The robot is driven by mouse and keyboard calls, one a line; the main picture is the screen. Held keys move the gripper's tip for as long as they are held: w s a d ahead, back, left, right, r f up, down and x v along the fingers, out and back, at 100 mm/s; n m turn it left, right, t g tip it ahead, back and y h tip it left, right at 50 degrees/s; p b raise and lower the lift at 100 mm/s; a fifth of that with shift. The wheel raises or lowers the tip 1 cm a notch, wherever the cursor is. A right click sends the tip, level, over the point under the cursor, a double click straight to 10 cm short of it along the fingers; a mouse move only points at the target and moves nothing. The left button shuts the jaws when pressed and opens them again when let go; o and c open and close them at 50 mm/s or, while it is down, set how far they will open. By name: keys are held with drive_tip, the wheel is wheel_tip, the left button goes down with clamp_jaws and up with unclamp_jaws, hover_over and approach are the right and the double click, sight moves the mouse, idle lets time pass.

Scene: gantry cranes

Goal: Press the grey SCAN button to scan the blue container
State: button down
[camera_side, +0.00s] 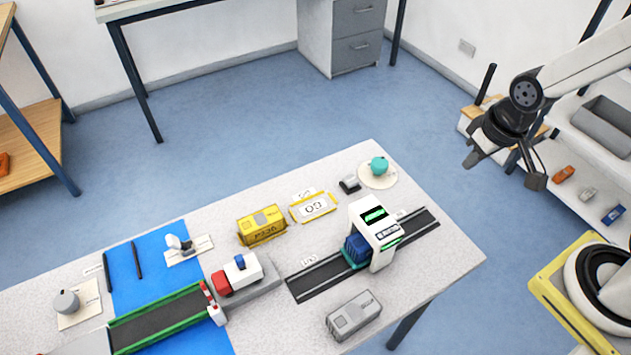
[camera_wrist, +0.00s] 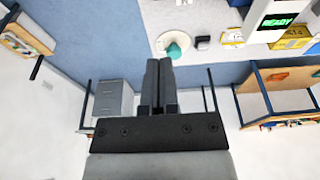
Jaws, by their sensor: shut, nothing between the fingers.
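The blue container (camera_side: 357,249) sits on a dark track inside the white scanner gate (camera_side: 387,246). The gate's green screen reads READY in the wrist view (camera_wrist: 277,21). A small dark box with a grey top (camera_side: 349,183) stands behind the gate, beside a teal knob; it looks like the SCAN button, but its label is unreadable. It also shows in the wrist view (camera_wrist: 202,42). My gripper (camera_side: 505,172) is in the air right of the table, well apart from the button. In the wrist view its fingers (camera_wrist: 159,62) are together and empty.
The teal knob (camera_side: 379,166) sits on a round pale base. A yellow vehicle (camera_side: 262,226) and a yellow-edged GO plate (camera_side: 313,207) lie left of the button. A grey vehicle (camera_side: 354,314) is near the front edge. The air between my gripper and the table is clear.

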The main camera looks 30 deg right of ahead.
drive_tip(key=shift+w, duration=0.1)
drive_tip(key=n+t+y, duration=0.2)
drive_tip(key=n+t, duration=0.4)
drive_tip(key=n, duration=0.5)
hover_over(354, 181)
wheel_tip(354, 181, down, 8)
drive_tip(key=shift+f, duration=0.1)
drive_tip(key=shift+f, duration=4.25)
drive_tip(key=shift+f, duration=0.2)
drive_tip(key=shift+f, duration=0.25)
